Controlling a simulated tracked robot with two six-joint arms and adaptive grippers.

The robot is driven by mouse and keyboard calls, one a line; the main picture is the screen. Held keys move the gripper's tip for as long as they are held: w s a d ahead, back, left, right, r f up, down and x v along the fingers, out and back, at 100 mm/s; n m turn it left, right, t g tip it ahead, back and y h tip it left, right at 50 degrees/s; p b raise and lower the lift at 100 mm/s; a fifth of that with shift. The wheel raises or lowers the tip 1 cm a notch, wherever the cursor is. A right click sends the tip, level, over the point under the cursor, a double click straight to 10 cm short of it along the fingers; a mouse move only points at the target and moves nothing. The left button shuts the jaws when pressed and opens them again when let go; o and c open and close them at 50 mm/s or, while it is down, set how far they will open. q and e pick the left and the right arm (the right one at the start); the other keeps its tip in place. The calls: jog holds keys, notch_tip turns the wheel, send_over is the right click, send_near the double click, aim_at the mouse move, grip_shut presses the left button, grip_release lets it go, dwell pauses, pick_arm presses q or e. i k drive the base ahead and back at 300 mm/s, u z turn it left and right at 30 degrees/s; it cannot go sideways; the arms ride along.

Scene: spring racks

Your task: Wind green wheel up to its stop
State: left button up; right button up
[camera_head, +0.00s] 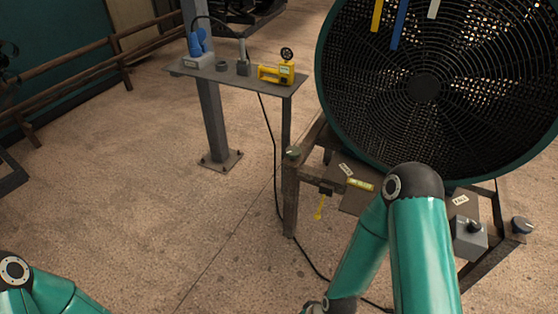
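No wheel shows that I can clearly tell is the green wheel. A small dark, greenish round knob (293,152) sits on top of the left corner post of the metal stand under the big fan; I cannot tell if it is that wheel. Another dark round knob (522,225) is at the stand's right corner. My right arm crosses in front of the stand, and its forearm runs down to the bottom edge. My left arm shows only at the bottom left corner. Neither gripper is in view.
A large round fan (424,87) with a teal rim fills the upper right. A grey side table (222,82) holds a yellow device (276,73) and a blue tool (198,44). A black cable crosses the floor. The floor at left centre is clear.

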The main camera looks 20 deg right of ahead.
aim_at(292, 152)
jog(key=z, duration=0.15)
jog(key=i, duration=0.9)
jog(key=u, duration=0.05)
